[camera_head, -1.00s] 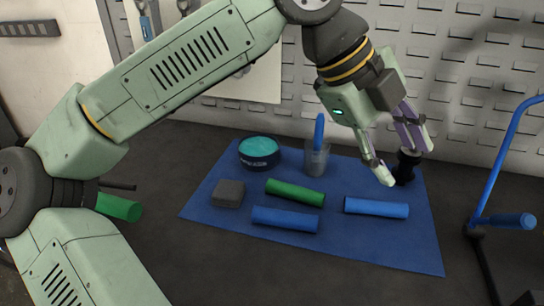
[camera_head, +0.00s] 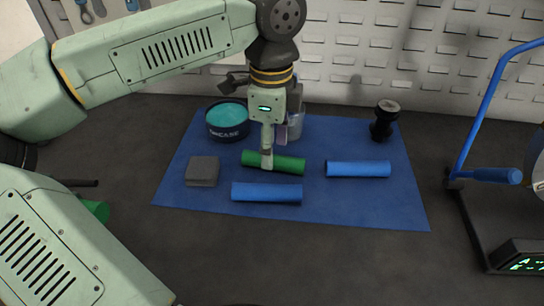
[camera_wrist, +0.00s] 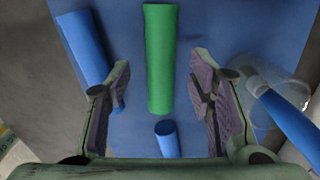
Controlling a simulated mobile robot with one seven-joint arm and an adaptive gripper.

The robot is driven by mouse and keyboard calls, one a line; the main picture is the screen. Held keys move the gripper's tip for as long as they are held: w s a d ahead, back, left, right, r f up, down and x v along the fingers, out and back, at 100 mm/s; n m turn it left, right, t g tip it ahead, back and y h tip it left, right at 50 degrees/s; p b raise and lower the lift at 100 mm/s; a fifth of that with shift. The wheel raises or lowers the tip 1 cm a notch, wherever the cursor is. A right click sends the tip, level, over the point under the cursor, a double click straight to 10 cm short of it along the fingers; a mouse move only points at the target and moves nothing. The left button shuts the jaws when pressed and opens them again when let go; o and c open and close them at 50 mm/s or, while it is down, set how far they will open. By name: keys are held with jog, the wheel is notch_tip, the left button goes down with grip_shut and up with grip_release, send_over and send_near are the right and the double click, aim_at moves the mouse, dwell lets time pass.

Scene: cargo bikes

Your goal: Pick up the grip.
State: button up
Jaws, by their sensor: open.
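A green grip (camera_head: 285,164) lies on the blue mat (camera_head: 390,208). One blue grip (camera_head: 267,192) lies in front of it and another blue grip (camera_head: 358,170) lies to its right. My gripper (camera_head: 275,150) is open and empty, pointing down over the green grip, with one finger covering part of it in the head view. In the wrist view the green grip (camera_wrist: 160,60) runs lengthwise between the open fingers (camera_wrist: 160,85). Contact cannot be told. The front blue grip (camera_wrist: 82,42) is left of the fingers there, and another blue grip (camera_wrist: 167,140) shows end-on below.
A teal grease tub (camera_head: 228,120) and a grey block (camera_head: 202,171) are at the mat's left. A clear cup (camera_wrist: 265,85) with a blue item stands behind the gripper. A black part (camera_head: 384,119) stands at the back right.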

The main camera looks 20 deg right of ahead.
aim_at(274, 162)
jog(key=shift+f, duration=1.5)
jog(key=shift+c, duration=0.3)
grip_shut()
